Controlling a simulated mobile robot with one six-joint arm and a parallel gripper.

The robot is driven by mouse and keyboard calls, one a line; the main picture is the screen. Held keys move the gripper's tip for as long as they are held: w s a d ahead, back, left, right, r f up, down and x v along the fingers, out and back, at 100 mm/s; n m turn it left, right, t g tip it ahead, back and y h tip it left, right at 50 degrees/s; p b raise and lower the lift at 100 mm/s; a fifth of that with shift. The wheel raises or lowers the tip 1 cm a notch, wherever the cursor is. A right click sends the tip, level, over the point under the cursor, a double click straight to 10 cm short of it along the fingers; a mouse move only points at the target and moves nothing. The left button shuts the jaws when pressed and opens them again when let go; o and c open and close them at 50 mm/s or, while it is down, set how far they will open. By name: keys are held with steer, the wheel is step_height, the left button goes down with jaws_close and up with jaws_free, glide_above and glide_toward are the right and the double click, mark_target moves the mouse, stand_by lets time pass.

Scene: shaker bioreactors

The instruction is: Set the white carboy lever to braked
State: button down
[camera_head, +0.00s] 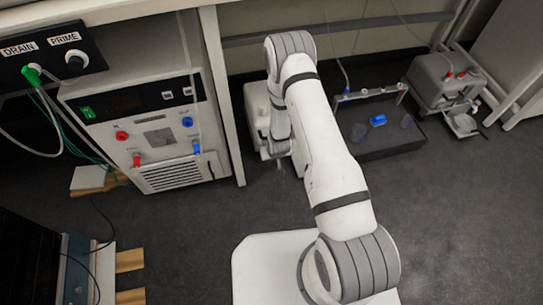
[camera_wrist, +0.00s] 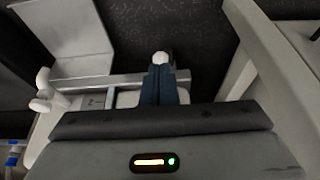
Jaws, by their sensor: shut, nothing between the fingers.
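A white container (camera_head: 256,108), which may be the white carboy, stands on the floor under the bench in the head view, partly hidden behind my arm. In the wrist view my gripper (camera_wrist: 159,72) has its two dark blue fingers shut together with nothing between them. A small white rounded knob (camera_wrist: 161,58) shows right at the fingertips. It may be the lever's end, and I cannot tell whether the fingers touch it. The lever's setting cannot be read. In the head view my gripper is not clearly visible.
A white branched fitting (camera_wrist: 44,92) and a pale flat panel (camera_wrist: 75,30) are left of my fingers. A pale upright post (camera_wrist: 265,55) is close on the right. In the head view, a dark tray (camera_head: 385,143) and a control cabinet (camera_head: 150,130) flank the arm; the front floor is open.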

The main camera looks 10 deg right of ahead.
steer(key=s+d+r+p, duration=0.1)
steer(key=s+r+p, duration=0.3)
steer(key=s+r, duration=0.5)
steer(key=shift+d+r, duration=0.15)
steer(key=shift+d, duration=0.05)
